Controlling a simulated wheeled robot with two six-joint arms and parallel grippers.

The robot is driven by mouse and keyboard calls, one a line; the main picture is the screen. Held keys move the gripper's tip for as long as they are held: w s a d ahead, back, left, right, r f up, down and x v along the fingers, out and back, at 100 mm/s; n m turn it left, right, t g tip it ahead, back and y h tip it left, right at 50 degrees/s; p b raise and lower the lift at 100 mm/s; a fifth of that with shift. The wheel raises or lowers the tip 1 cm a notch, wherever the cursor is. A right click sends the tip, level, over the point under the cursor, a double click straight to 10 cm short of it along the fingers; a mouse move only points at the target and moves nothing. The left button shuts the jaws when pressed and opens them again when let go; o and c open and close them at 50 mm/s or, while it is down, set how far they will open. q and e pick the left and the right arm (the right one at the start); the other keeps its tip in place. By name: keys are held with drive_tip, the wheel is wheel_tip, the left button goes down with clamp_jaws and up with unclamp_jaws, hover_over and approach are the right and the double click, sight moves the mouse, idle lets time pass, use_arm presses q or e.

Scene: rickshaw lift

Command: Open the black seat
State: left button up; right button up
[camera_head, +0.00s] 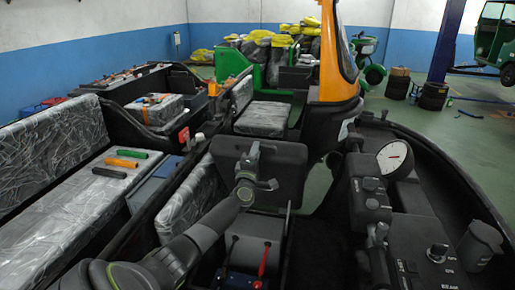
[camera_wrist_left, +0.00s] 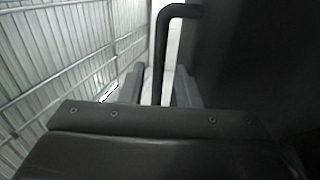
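The black seat (camera_head: 290,165) is a dark padded panel in the middle of the head view. It stands tilted up, with a grey compartment (camera_head: 250,250) showing below it. My left gripper (camera_head: 262,166) is in front of the panel, its arm coming from the lower left. In the left wrist view, the fingers of my left gripper (camera_wrist_left: 158,88) are apart, with a black bent bar (camera_wrist_left: 166,45) showing between them. I cannot tell whether the bar touches them. A dark surface (camera_wrist_left: 260,60), probably the seat, fills the right side. My right gripper is not in view.
A red-handled lever (camera_head: 264,258) stands in the compartment. The dashboard with a round white gauge (camera_head: 394,157) is at the right. A plastic-wrapped bench (camera_head: 75,200) with colored grips lies at the left. An orange cab pillar (camera_head: 335,60) rises behind the seat.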

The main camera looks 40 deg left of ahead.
use_arm(q)
drive_tip(key=shift+b+x, duration=0.4)
drive_tip(key=shift+x, duration=1.25)
clamp_jaws()
